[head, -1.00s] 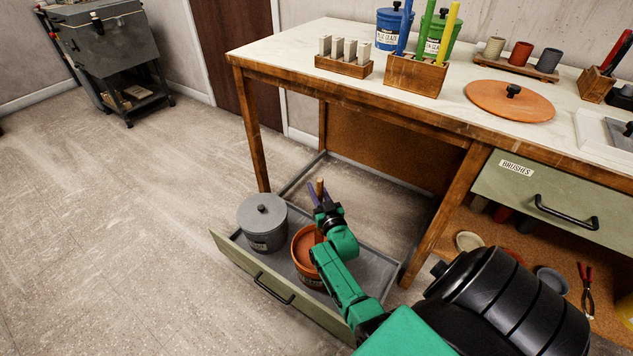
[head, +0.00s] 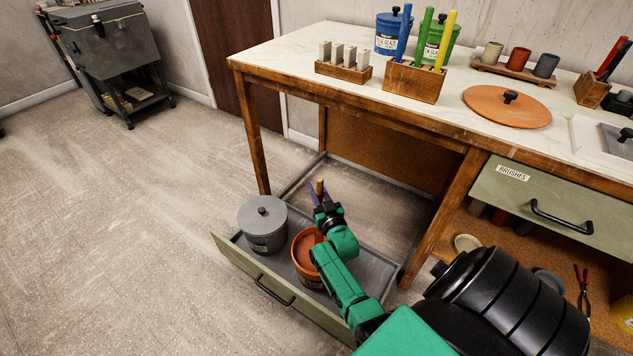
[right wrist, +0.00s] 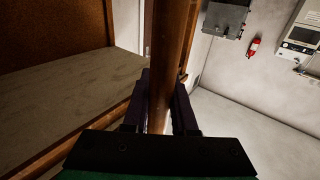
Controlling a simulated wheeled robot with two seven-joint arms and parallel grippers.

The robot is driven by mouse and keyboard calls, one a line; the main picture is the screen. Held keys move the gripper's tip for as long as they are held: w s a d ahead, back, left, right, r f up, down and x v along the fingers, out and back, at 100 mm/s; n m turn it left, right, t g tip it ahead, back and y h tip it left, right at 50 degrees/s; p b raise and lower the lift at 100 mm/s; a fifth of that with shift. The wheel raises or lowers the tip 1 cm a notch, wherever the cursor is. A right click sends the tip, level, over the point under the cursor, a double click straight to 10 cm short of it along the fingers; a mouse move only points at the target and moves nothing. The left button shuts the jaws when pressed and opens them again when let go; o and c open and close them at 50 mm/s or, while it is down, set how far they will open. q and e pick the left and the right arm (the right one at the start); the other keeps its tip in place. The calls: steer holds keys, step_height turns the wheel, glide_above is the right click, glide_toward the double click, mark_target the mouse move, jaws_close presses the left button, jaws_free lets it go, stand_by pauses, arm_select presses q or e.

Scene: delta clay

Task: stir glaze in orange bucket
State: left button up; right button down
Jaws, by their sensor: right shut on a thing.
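The orange bucket (head: 306,262) stands open in the pulled-out low drawer, with reddish-orange glaze (head: 308,241) visible inside. My right gripper (head: 319,192) is above the bucket's right rear side and is shut on a wooden stick (head: 320,186). The stick's top end pokes up between the purple fingers. In the right wrist view the stick (right wrist: 165,70) runs lengthwise between the two fingers. Its lower end is hidden behind my arm, so I cannot tell how deep it sits in the glaze. The orange lid (head: 507,105) lies on the tabletop. My left gripper is not in view.
A grey lidded bucket (head: 263,224) stands left of the orange one in the drawer (head: 230,248). The worktable (head: 290,50) edge and its wooden leg (head: 440,210) rise behind and right of my arm. Blue (head: 392,32) and green (head: 440,38) buckets stand on top.

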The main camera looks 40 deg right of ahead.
mark_target(317, 179)
steer(key=shift+r, duration=0.1)
step_height(317, 179, up, 4)
steer(key=p, duration=0.4)
steer(key=shift+r, duration=0.1)
steer(key=shift+f, duration=0.2)
